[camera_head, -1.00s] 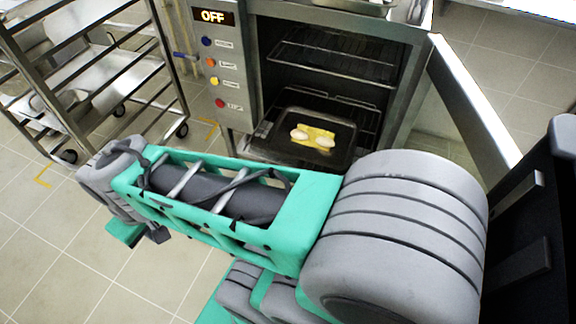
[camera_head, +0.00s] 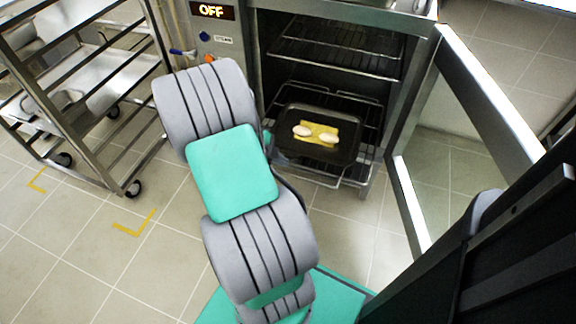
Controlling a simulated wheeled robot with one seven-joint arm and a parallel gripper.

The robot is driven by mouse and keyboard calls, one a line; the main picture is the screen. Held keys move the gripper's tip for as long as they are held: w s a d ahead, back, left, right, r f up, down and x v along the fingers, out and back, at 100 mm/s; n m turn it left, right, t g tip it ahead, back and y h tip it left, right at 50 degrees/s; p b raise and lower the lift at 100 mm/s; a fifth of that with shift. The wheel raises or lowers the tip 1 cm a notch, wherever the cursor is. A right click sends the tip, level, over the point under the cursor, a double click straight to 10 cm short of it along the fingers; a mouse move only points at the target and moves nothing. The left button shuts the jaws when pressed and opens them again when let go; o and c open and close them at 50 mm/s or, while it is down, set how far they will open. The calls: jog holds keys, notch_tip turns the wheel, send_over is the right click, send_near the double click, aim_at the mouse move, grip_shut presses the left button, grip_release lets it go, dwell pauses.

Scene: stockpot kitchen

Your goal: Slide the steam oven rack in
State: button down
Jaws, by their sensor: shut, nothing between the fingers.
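The steam oven (camera_head: 252,55) stands open at the top middle, and its display reads OFF. Its lower wire rack (camera_head: 345,180) sticks out past the front of the cavity. A dark tray (camera_head: 290,150) sits on that rack, holding a yellow piece with pale oval food (camera_head: 327,137) on it. An upper wire rack (camera_head: 335,65) sits inside the cavity. My arm crosses the middle, left of the lower rack, and covers part of the control panel. My gripper is not seen; the arm links may hide it.
The oven door (camera_head: 490,85) hangs wide open on the right, with its glass facing the opening. A metal trolley (camera_head: 95,100) on wheels stands at the left. Tiled floor (camera_head: 60,235) is clear at the lower left.

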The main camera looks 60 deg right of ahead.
jog(key=b+x, duration=0.2)
jog(key=x, duration=0.7)
jog(key=shift+b, duration=0.35)
